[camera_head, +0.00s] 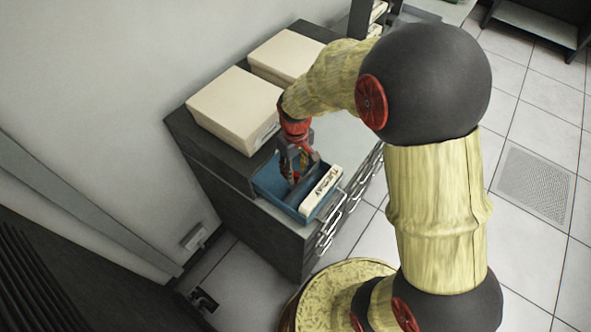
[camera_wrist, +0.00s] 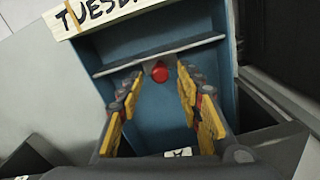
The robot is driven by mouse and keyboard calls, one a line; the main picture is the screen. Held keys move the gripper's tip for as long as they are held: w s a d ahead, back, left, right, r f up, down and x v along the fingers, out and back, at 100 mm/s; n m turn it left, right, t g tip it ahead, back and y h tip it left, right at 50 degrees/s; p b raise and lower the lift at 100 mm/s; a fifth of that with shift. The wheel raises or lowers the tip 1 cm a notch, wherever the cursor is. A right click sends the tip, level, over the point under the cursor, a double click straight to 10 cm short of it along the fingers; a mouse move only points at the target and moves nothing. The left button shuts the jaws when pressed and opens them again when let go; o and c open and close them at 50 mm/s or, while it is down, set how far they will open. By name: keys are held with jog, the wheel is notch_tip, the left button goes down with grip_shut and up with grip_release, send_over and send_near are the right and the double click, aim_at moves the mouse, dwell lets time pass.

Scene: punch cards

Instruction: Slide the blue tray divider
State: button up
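A red round knob (camera_wrist: 160,72) with a grey bracket shows at the divider's middle. My gripper (camera_head: 294,178) reaches down into the tray; in the wrist view its yellow-padded fingers (camera_wrist: 160,78) are apart, one on either side of the knob. A gap shows between fingers and knob, so nothing looks gripped. In the head view, my gripper hides part of the tray.
The TUESDAY label (camera_head: 321,192) stands at the tray's outer end. Two beige boxes (camera_head: 234,108) sit on the cabinet top (camera_head: 343,139) behind the tray. Drawer handles (camera_head: 330,229) line the cabinet front. A wall stands to the left; tiled floor lies open at right.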

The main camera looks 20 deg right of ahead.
aim_at(296, 175)
notch_tip(296, 175, up, 11)
dwell(0.4)
jog(key=shift+r, duration=0.1)
dwell(0.3)
jog(key=s+d+r+m+t+b, duration=0.1)
jog(key=s+r+m+t+b, duration=0.1)
jog(key=s+r, duration=0.3)
jog(key=s+d+r+m+t+b, duration=0.2)
jog(key=s+r, duration=0.3)
jog(key=s, duration=0.8)
jog(key=shift+r+t, duration=0.3)
jog(key=shift+t, duration=0.5)
